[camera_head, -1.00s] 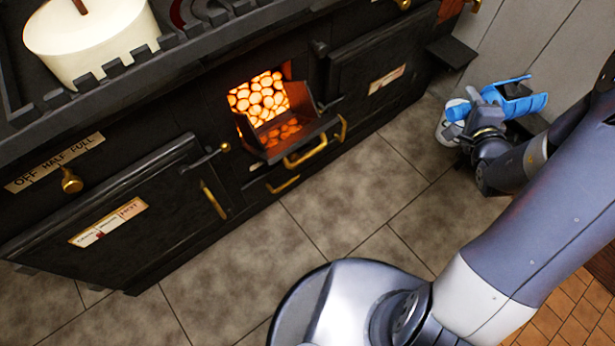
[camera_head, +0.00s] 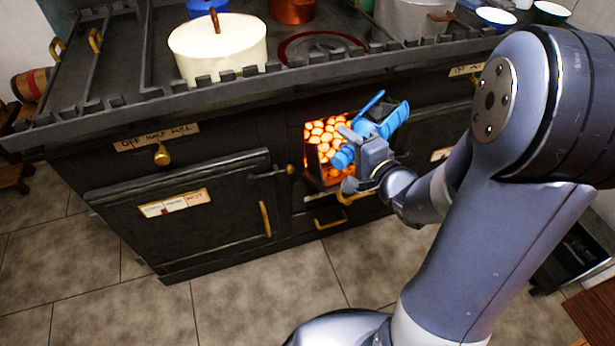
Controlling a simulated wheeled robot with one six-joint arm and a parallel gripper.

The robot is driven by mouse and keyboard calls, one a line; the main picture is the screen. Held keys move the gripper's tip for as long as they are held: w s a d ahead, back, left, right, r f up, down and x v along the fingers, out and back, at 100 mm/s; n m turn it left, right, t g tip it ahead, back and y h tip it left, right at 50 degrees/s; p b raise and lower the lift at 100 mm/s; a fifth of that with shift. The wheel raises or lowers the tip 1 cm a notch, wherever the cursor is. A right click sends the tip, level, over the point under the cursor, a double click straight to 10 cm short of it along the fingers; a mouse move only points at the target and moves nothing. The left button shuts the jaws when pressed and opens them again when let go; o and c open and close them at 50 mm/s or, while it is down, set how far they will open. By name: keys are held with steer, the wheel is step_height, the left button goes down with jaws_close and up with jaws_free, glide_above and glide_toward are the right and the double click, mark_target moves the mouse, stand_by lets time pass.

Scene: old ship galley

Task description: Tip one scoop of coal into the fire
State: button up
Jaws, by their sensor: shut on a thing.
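The fire (camera_head: 320,130) shows as glowing orange coals in the open firebox of the black stove (camera_head: 220,155). The firebox door is folded down below the opening, partly hidden by my gripper. My gripper (camera_head: 365,132), with blue fingers, is in front of the right side of the opening. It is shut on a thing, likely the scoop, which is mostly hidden. A small grey piece shows between the fingers and the coals. I cannot tell whether there is coal in the scoop or how it is tilted.
A cream pot (camera_head: 218,50) and a copper pot (camera_head: 292,10) stand on the stove top behind a raised rail (camera_head: 200,98). A brass rail handle (camera_head: 330,220) sticks out below the firebox. The tiled floor (camera_head: 250,290) in front is clear.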

steer(key=s+a+r+n+g+y+p, duration=0.1)
steer(key=s+a+r+n+g+y, duration=0.1)
steer(key=s+a, duration=0.35)
steer(key=s+a+r+n+g+y, duration=0.1)
steer(key=s+a+r+n+y, duration=0.1)
steer(key=s, duration=0.6)
steer(key=shift+w+d+f+b, duration=0.5)
steer(key=shift+w+d+f, duration=1.3)
steer(key=shift+w, duration=2.9)
steer(key=w+d+r+m+g+p, duration=0.2)
steer(key=w+r+p, duration=0.4)
steer(key=p, duration=1)
steer(key=w+d+r+m+g+p, duration=0.2)
steer(key=w+r+m+g+p, duration=0.2)
steer(key=p, duration=1.2)
steer(key=shift+w+d+r+m+y, duration=0.35)
steer(key=shift+w+r+m, duration=0.55)
steer(key=shift+r+m, duration=0.7)
steer(key=shift+f+g, duration=0.1)
steer(key=shift+g, duration=0.2)
steer(key=shift+m, duration=0.3)
